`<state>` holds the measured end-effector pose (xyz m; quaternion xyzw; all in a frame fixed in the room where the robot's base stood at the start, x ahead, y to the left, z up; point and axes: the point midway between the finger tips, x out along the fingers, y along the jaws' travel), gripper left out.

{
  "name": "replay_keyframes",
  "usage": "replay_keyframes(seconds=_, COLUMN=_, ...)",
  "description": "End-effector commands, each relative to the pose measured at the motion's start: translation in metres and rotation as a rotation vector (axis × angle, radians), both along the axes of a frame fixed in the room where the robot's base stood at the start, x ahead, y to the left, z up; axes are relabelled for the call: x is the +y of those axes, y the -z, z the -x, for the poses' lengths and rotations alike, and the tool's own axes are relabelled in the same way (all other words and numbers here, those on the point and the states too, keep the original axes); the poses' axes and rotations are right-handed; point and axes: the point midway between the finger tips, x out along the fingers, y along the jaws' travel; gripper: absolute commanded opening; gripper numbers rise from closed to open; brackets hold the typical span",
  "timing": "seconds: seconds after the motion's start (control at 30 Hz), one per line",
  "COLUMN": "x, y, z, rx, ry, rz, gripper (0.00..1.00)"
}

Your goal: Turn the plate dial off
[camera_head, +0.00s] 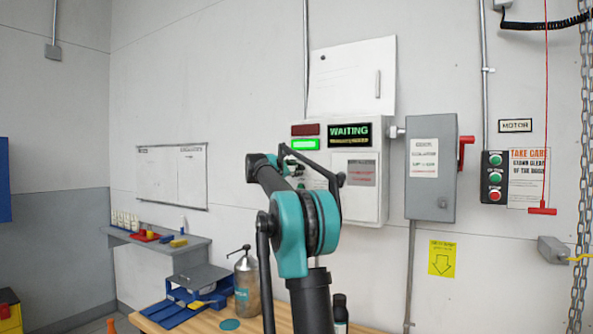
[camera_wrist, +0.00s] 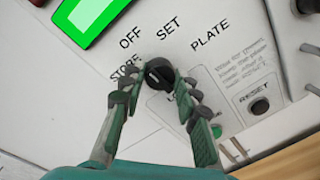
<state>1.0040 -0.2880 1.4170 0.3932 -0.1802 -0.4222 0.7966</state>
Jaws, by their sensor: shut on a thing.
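The plate dial (camera_wrist: 158,73) is a small round black knob on a white panel. The words OFF, STORE, SET and PLATE are printed around it. I cannot clearly tell which word its pointer faces. My gripper (camera_wrist: 157,84) has its two fingers on either side of the dial, shut on it. In the head view, the dial is on the pale control box (camera_head: 375,195) on the wall, hidden behind my arm. The box has a green lit lamp (camera_head: 305,144), a dark red lamp (camera_head: 305,130) and a display (camera_head: 349,130) reading WAITING.
A black RESET button (camera_wrist: 258,105) is right of the dial. A grey switch box (camera_head: 432,168) with a red lever (camera_head: 466,150) hangs right of the control box. A wooden bench (camera_head: 160,318) below holds a metal canister (camera_head: 246,285) and a blue tray (camera_head: 185,312).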

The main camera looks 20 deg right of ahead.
Motion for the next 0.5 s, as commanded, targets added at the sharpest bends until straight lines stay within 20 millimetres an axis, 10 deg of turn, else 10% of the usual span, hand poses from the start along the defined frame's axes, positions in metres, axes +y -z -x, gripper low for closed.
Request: replay_keyframes(seconds=0.5, x=0.0002, y=0.0003, z=0.0003, rx=-0.07, ry=0.0, rz=-0.055, gripper=0.02)
